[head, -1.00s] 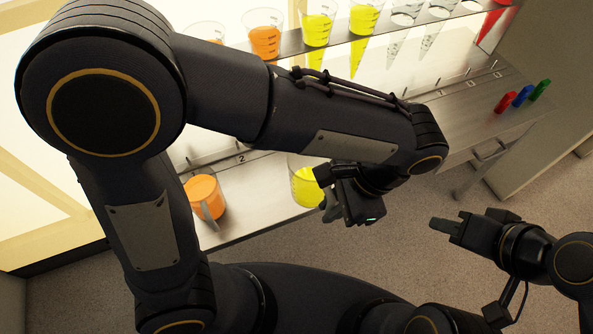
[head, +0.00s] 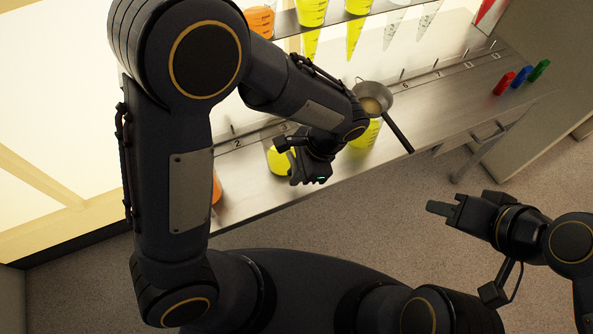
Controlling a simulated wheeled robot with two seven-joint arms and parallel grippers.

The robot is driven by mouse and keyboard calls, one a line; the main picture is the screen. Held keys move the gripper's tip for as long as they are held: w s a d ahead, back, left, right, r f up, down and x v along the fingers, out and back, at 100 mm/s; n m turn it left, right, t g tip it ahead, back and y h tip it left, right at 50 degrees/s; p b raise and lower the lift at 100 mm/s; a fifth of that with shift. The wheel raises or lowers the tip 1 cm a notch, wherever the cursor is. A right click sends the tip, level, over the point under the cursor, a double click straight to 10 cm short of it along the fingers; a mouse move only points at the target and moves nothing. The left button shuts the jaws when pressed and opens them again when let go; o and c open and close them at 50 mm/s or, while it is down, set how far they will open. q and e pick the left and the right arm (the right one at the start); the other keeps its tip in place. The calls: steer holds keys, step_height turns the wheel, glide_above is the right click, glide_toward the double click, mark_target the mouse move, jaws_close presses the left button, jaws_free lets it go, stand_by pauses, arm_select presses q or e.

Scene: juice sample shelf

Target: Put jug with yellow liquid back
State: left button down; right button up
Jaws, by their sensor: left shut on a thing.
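I cannot tell whether the jug's base touches the counter. A second yellow jug (head: 368,134) stands further right on the counter, under a strainer (head: 372,98) with a long black handle. My right gripper (head: 440,208) is over the floor at the right, away from the counter; its finger gap is not clear.
An orange jug (head: 216,190) is mostly hidden behind my left arm. An upper shelf (head: 285,22) holds orange and yellow cones. Red, blue and green pieces (head: 521,77) stand at the counter's right end. The counter (head: 440,110) is bare between the strainer and them.

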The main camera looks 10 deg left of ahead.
arm_select(q)
steer(key=shift+f, duration=0.2)
steer(key=c, duration=1.4)
jaws_free()
steer(key=shift+c, duration=0.2)
steer(key=shift+r, duration=0.1)
